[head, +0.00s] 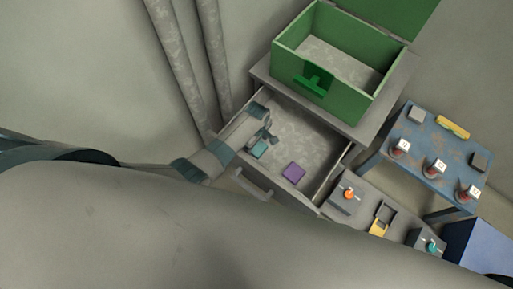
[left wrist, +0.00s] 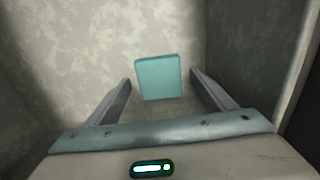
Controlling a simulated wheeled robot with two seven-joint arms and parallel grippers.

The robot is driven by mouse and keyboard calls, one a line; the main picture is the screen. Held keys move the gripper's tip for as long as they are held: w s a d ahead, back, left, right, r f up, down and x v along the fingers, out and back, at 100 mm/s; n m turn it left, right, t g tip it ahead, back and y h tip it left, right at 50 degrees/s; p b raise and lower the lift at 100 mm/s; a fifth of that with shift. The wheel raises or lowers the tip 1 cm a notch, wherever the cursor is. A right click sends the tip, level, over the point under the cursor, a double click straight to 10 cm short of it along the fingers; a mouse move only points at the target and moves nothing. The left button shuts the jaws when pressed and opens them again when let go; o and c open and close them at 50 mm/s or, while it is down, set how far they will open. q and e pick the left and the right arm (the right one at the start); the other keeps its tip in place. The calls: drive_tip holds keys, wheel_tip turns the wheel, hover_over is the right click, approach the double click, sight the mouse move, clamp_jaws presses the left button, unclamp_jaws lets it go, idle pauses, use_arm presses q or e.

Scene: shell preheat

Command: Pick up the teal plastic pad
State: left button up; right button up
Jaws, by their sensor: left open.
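The teal plastic pad (head: 259,149) is a small flat square lying in the open drawer (head: 316,188), near its left side. In the left wrist view the pad (left wrist: 159,77) shows ahead of and between the two fingers. My left gripper (head: 268,133) is inside the drawer, close to the pad. In the left wrist view my left gripper (left wrist: 160,92) is open, with gaps between the pad and both fingers. I cannot tell its exact height above the pad. My right gripper is not in view.
A purple pad (head: 293,172) lies in the same drawer, to the right. A green open box (head: 343,97) stands on the cabinet above. A blue table (head: 432,150) with several small items is at the right. A lower surface holds an orange knob (head: 349,194) and a teal knob (head: 431,246).

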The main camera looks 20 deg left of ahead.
sight(257, 147)
use_arm(q)
drive_tip(key=shift+f, duration=0.2)
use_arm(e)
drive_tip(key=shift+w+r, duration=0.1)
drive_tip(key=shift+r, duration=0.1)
use_arm(q)
drive_tip(key=shift+c, duration=0.7)
drive_tip(key=c, duration=1.1)
drive_tip(key=shift+r, duration=0.1)
